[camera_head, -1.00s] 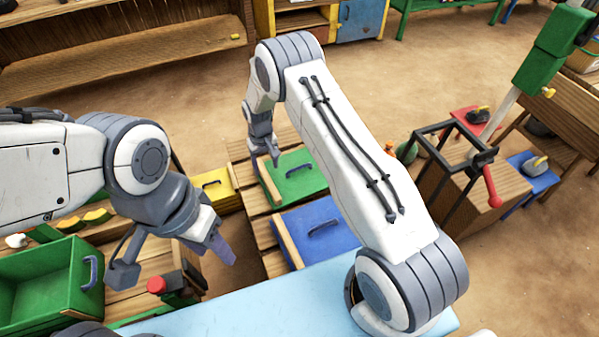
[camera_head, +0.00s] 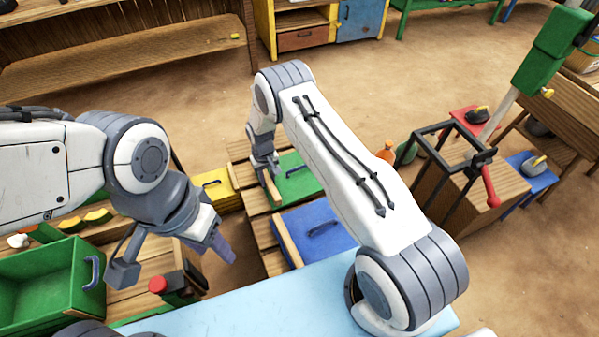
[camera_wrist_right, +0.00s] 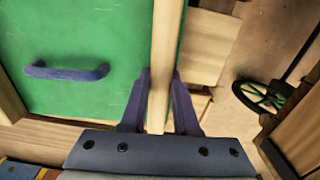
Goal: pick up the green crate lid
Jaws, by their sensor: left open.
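The green crate lid (camera_head: 299,182) lies on the slatted wooden pallet, with a wooden strip along its left edge and a dark blue handle. In the right wrist view the lid (camera_wrist_right: 85,100) fills the left side, its handle apart from my fingers. My right gripper (camera_head: 268,172) is down at the lid's wooden strip. In the wrist view its fingers (camera_wrist_right: 161,100) stand on both sides of the strip, close against it, and look shut on it. My left gripper (camera_head: 222,250) is open and empty, above the near left area.
A blue lid (camera_head: 315,232) lies nearer on the pallet (camera_head: 243,176). A yellow crate (camera_head: 212,188) is left of the green lid. A green crate (camera_head: 45,285) and a red-topped object (camera_head: 172,288) stand at the near left. A light blue surface (camera_head: 250,305) is in front.

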